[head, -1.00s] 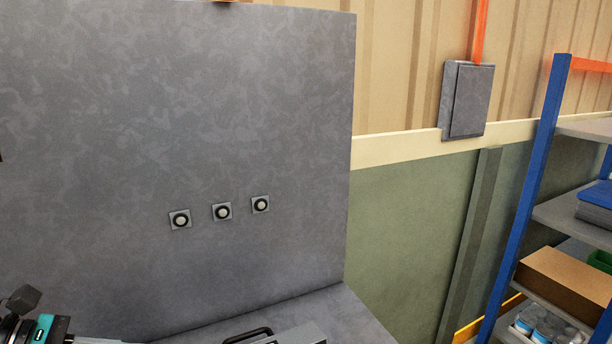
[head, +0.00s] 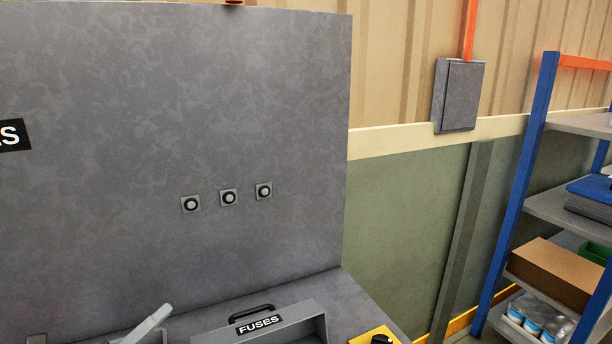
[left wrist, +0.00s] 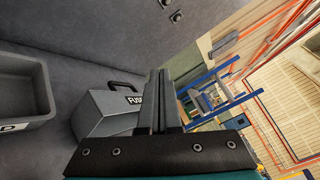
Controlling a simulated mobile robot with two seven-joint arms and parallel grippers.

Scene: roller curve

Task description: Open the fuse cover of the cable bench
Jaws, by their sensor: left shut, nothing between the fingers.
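The grey fuse box (head: 292,318) sits on the bench top at the bottom of the head view, cut off by the frame edge. It carries a black "FUSES" label (head: 258,324) and a black handle (head: 251,312) behind it. In the left wrist view the fuse box (left wrist: 106,112) lies just left of my fingers, its handle (left wrist: 126,88) near their tips. I see no open gap under a cover. My left gripper (head: 160,312) shows as a pale finger left of the box. Its fingers (left wrist: 161,74) are shut and empty, apart from the handle. My right gripper is not in view.
The bench's tall grey back panel (head: 150,110) has three round buttons (head: 229,198). A yellow plate with a black knob (head: 380,338) lies right of the fuse box. A grey open bin (left wrist: 22,92) is at left in the wrist view. A blue-framed shelf (head: 520,170) stands at right.

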